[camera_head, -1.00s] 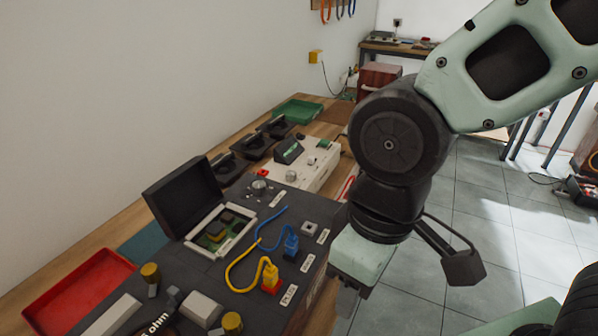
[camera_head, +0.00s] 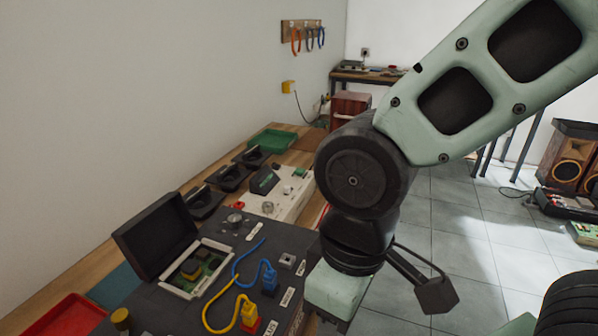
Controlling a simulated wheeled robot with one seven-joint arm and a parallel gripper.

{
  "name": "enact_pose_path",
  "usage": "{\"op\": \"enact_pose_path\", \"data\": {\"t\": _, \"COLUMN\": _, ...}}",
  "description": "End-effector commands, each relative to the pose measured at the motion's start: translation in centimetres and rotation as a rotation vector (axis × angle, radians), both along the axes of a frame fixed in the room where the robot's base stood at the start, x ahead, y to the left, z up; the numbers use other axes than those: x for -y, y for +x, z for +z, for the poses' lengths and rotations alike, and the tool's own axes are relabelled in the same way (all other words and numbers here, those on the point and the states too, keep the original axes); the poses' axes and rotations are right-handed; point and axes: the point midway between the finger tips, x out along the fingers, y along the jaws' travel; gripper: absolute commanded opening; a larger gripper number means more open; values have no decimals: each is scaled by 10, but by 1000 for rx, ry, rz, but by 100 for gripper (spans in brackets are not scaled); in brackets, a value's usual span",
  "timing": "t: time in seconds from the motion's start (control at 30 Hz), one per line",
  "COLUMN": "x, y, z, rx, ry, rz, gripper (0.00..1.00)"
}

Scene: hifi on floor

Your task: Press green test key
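A white instrument box (camera_head: 275,205) stands on the bench, with knobs, a red part and a dark tilted display. A small green spot (camera_head: 300,172) shows on its far right top; it is too small to tell if it is the green test key. My gripper (camera_head: 328,318) hangs at the bench's right side, nearer the camera than the white box. It is apart from the green spot. Its fingertips are largely cut off or hidden, so its opening does not show.
Black trays (camera_head: 229,178), a green tray (camera_head: 272,140) and a red tray (camera_head: 62,318) lie on the bench. Tiled floor (camera_head: 440,215) is open at right.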

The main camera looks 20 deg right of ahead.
Motion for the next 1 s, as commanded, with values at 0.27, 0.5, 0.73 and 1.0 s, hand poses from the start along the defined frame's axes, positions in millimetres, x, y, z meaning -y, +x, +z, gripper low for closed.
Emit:
{"op": "enact_pose_path", "data": {"t": 0.27, "x": 0, "y": 0, "z": 0, "rx": 0, "ry": 0, "rz": 0, "gripper": 0}}
{"op": "enact_pose_path", "data": {"t": 0.5, "x": 0, "y": 0, "z": 0, "rx": 0, "ry": 0, "rz": 0, "gripper": 0}}
{"op": "enact_pose_path", "data": {"t": 0.73, "x": 0, "y": 0, "z": 0, "rx": 0, "ry": 0, "rz": 0, "gripper": 0}}
{"op": "enact_pose_path", "data": {"t": 1.0, "x": 0, "y": 0, "z": 0, "rx": 0, "ry": 0, "rz": 0, "gripper": 0}}
